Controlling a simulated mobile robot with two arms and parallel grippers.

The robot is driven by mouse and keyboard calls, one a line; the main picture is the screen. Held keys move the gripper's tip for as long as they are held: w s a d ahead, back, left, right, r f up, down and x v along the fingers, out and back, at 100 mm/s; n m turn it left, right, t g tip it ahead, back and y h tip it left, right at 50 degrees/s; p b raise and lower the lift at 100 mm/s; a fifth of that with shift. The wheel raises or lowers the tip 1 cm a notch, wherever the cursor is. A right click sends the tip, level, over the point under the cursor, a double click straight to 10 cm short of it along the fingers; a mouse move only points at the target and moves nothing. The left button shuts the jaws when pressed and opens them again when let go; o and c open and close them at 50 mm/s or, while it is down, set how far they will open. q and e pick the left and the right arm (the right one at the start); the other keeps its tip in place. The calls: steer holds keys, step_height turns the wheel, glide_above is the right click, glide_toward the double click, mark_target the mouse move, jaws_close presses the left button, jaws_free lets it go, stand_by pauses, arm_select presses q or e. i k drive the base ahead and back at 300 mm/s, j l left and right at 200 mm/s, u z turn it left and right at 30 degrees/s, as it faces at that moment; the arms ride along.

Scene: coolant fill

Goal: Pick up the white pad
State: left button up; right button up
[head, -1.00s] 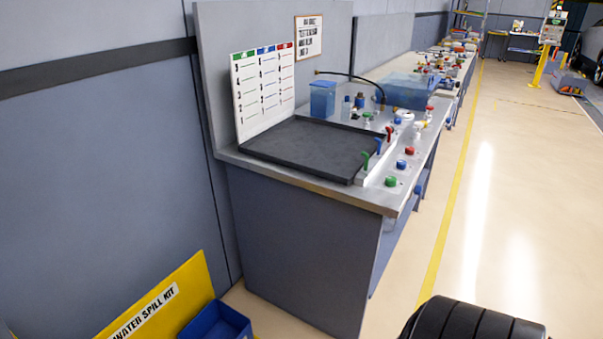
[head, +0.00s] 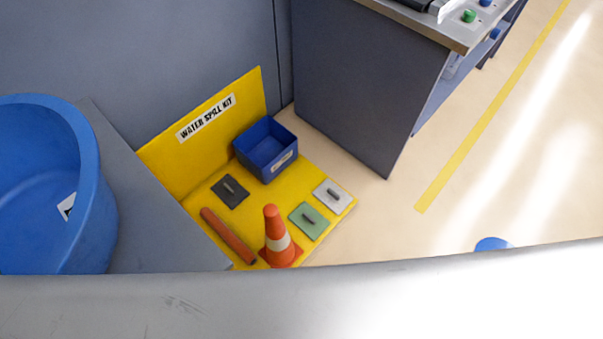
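The white pad (head: 333,194) lies flat at the right corner of the yellow spill kit mat (head: 292,175), with a dark grip on its top. A green pad (head: 309,221) lies beside it, nearer to me. A dark grey pad (head: 230,191) lies further left on the mat. Each of these pads has a similar grip. Neither of my grippers shows in the head view.
A blue bin (head: 265,148), an orange cone (head: 277,238) and an orange roll (head: 228,236) stand or lie on the mat. A large blue tub (head: 45,190) is at left. A workbench (head: 375,85) rises behind.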

mark_target(333, 197)
steer(key=k+j+z, duration=0.15)
steer(key=z, duration=0.4)
steer(key=i+l+u, duration=0.1)
steer(key=u, duration=0.35)
steer(key=i+l+u, duration=0.1)
steer(key=u, duration=0.35)
steer(key=i+l+u, duration=0.1)
steer(key=u, duration=0.35)
steer(key=l+u, duration=0.25)
steer(key=u, duration=0.2)
steer(key=l+u, duration=0.15)
steer(key=l, duration=0.85)
steer(key=l+z, duration=0.3)
steer(key=i+l+z, duration=0.15)
steer(key=l+z, duration=0.15)
steer(key=l, duration=0.15)
